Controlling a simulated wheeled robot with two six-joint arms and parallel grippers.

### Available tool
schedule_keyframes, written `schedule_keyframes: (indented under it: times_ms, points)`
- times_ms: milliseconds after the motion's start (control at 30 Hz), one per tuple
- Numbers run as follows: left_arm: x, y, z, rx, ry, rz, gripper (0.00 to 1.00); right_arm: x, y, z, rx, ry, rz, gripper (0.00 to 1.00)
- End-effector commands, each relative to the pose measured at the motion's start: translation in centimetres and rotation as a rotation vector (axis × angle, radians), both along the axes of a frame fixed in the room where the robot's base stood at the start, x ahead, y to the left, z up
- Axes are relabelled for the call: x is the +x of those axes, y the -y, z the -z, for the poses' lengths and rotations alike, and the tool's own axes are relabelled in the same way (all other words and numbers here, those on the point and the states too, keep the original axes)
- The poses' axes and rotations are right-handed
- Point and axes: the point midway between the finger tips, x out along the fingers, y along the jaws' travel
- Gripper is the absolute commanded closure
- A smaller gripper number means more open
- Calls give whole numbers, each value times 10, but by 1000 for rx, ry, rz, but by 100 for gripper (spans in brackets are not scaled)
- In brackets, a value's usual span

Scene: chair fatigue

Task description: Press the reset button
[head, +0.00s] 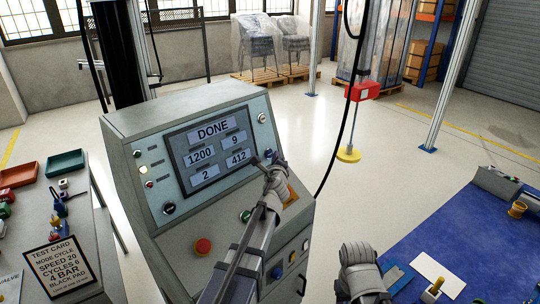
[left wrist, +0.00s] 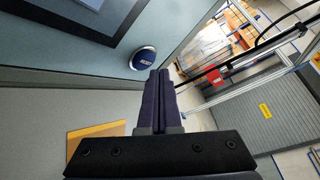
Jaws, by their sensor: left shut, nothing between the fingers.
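The grey test console (head: 150,118) has a slanted light-blue panel with a screen (head: 212,150) reading DONE, 1200, 9, 2 and 412. My left gripper (head: 266,164) is shut and empty at the panel's right side, by the screen's lower right corner. In the left wrist view, a round blue button (left wrist: 143,58) with a small unreadable label sits on the panel, just left of the shut fingertips (left wrist: 160,74). A gap to it seems to show. In the head view the gripper mostly hides this button. My right gripper (head: 362,268) is low at centre right; its fingers cannot be made out.
A red button (head: 203,246) is on the console's lower ledge, with a blue knob (head: 277,272) on the front. A side table with a test card (head: 63,267) stands left, a blue mat (head: 440,235) lies right. A red box (head: 362,91) hangs behind.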

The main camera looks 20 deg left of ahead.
Motion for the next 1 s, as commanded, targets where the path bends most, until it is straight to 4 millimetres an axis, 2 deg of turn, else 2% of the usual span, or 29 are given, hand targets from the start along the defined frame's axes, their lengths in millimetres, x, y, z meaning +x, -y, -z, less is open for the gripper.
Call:
schedule_keyframes:
  times_ms: [1000]
  points:
    - [4, -8, 2, 0, 0, 0, 100, 0, 0, 2, 0, 0, 0, 50]
